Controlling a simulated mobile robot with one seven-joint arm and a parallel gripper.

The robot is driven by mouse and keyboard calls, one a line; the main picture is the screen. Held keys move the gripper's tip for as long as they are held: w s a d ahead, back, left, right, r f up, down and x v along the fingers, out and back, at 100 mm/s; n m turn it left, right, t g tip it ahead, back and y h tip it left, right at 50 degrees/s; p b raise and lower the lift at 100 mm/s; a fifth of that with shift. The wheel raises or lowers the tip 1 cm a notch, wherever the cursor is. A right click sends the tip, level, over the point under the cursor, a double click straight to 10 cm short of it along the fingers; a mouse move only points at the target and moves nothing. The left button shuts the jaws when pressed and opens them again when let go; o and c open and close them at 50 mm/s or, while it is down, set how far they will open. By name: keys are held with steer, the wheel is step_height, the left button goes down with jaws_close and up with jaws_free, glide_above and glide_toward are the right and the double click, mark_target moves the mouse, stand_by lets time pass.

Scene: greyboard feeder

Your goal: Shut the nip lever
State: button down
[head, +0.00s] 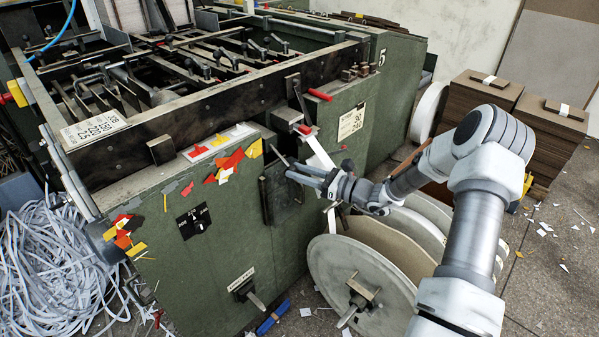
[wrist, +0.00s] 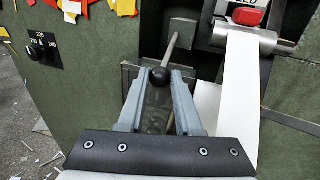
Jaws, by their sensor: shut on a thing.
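The nip lever (wrist: 171,50) is a thin metal rod with a black ball knob, rising from a dark bracket on the green machine's front. In the wrist view its knob (wrist: 160,77) sits between the tips of my gripper's two grey fingers. My gripper (wrist: 161,73) is shut on the knob, and the rod points up and slightly right from it. In the head view my gripper (head: 289,170) reaches in from the right at the machine's front, with the lever's rod (head: 279,153) showing just beyond the fingertips. The knob is hard to make out there.
A white paper strip (wrist: 239,90) runs down from a roller with a red part (wrist: 247,16), close to the right of my gripper. Large reels (head: 345,270) stand below my arm. A dial (wrist: 40,47) is on the left panel. Brown board stacks (head: 478,104) stand right.

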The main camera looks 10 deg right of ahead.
step_height(320, 180, up, 11)
steer(key=m+g+h+p, duration=0.1)
steer(key=g+h+p, duration=0.4)
steer(key=p, duration=1.7)
steer(key=shift+w+a+r+m+g+h+p, duration=0.2)
steer(key=shift+w+m+g+h+p, duration=0.15)
steer(key=shift+g, duration=0.25)
steer(key=shift+w+r, duration=0.15)
steer(key=c, duration=0.9)
jaws_free()
steer(key=shift+a, duration=0.1)
steer(key=shift+o, duration=0.2)
steer(key=v, duration=1.7)
